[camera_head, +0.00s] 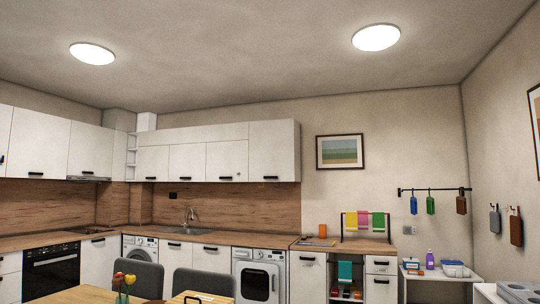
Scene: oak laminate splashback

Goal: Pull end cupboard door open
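A row of white wall cupboards runs along the back wall above the wood splashback. The cupboard door at its right end (272,155) looks shut, with a dark handle (270,178) along its bottom edge. In the base row, a white cupboard door (307,278) with a dark handle near its top stands right of the front-loading machine, and it also looks shut. I cannot tell which of these is the end cupboard. Neither of my grippers is in view.
A wooden table (85,295) with dark chairs (203,284) stands at the front left. An oven (51,272) and a front-loading machine (258,277) sit in the base row. A small white table (437,275) holding bottles and boxes stands at the right.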

